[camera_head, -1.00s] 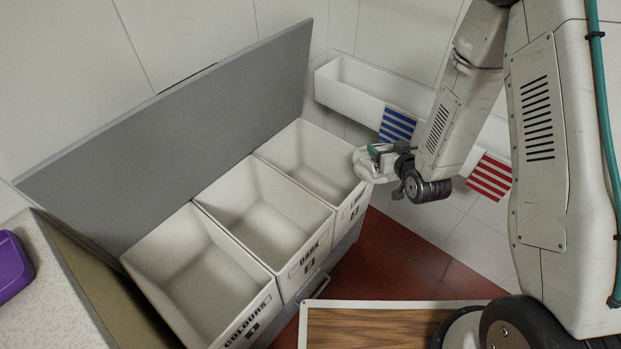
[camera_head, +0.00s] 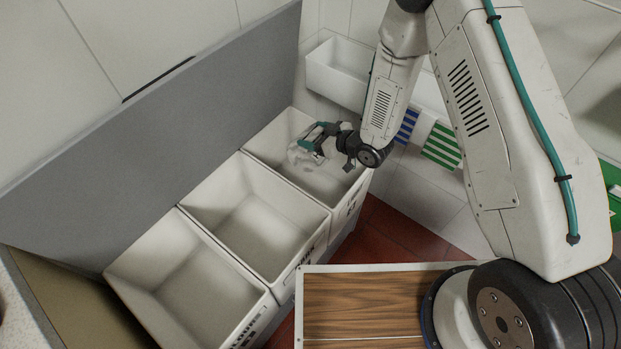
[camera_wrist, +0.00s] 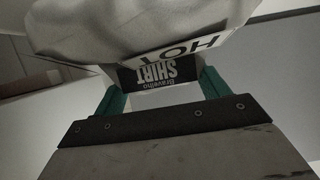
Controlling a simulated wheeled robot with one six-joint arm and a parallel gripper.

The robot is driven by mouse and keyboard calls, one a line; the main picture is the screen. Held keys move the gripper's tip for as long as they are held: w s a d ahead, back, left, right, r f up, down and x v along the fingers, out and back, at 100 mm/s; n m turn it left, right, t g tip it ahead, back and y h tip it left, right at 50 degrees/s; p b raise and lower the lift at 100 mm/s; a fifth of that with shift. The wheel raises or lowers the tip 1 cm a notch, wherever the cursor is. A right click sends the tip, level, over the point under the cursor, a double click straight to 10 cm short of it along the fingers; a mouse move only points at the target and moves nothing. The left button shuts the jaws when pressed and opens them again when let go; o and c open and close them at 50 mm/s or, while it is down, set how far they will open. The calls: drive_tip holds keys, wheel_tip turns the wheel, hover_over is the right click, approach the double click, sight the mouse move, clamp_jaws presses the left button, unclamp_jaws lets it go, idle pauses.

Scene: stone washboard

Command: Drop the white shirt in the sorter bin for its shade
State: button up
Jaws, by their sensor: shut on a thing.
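The white shirt (camera_head: 303,159) is a crumpled white bundle in the jaws of my gripper (camera_head: 311,140), over the far sorter bin (camera_head: 346,208). In the wrist view the shirt (camera_wrist: 130,30) hangs beyond the green fingers of my gripper (camera_wrist: 162,90), with a black "SHIRT" tag between them. I cannot tell whether its lower part is below the rim. The far bin's front label is mostly unreadable now. The middle bin (camera_head: 252,225) and near bin (camera_head: 195,298) are open and look empty; earlier their labels read DARK and COLOURS.
A grey panel (camera_head: 150,130) stands along the back of the bins. A white trough (camera_head: 338,72) is on the wall beyond, with blue-striped (camera_head: 405,127) and green-striped (camera_head: 441,146) cloths hanging beside it. A wooden-topped surface (camera_head: 360,305) lies in front. Red floor shows between.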

drive_tip(key=shift+f, duration=0.85)
drive_tip(key=o, duration=1.2)
drive_tip(key=shift+c, duration=0.2)
drive_tip(key=shift+s, duration=0.1)
drive_tip(key=v, duration=0.7)
drive_tip(key=shift+s+d, duration=0.25)
drive_tip(key=shift+r, duration=0.15)
